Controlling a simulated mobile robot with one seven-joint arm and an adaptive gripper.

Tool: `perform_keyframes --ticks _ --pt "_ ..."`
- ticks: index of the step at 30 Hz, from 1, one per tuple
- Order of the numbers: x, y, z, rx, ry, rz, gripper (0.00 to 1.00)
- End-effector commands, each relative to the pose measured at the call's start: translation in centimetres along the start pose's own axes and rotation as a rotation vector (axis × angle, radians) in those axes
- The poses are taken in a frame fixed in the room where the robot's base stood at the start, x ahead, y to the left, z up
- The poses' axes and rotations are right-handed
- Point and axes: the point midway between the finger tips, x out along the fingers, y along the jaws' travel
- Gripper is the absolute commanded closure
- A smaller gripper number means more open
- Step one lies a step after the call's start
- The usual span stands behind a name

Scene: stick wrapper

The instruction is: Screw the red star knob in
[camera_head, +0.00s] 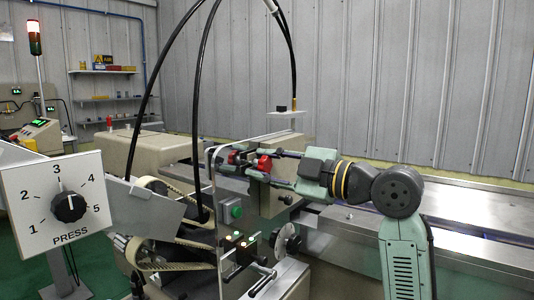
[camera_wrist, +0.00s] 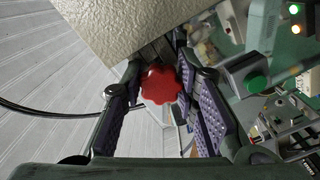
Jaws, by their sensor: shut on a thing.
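The red star knob (camera_wrist: 161,84) shows in the wrist view between the two finger pads of my gripper (camera_wrist: 160,92). In the head view the red knob (camera_head: 264,164) sits at the machine's side, between the fingertips of my gripper (camera_head: 262,166), which reaches in from the right. My gripper is shut on the knob. The knob's shaft and its hole are hidden behind its head, so I cannot tell how deep it sits.
A beige machine housing (camera_head: 274,200) stands right by the gripper. A clear guard frame, a green button box (camera_head: 232,211) and a handwheel (camera_head: 287,240) are close below. Black hoses arch overhead. A steel conveyor (camera_head: 470,207) runs to the right.

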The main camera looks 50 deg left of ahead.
Motion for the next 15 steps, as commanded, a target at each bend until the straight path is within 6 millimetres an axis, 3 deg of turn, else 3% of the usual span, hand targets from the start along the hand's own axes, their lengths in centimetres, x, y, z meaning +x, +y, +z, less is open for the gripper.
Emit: perform_keyframes --ticks 1,15 --pt "0.01 0.95 -0.23 0.081 0.0 0.014 0.99" --pt "0.03 1.01 -0.09 0.844 0.002 0.013 0.99"
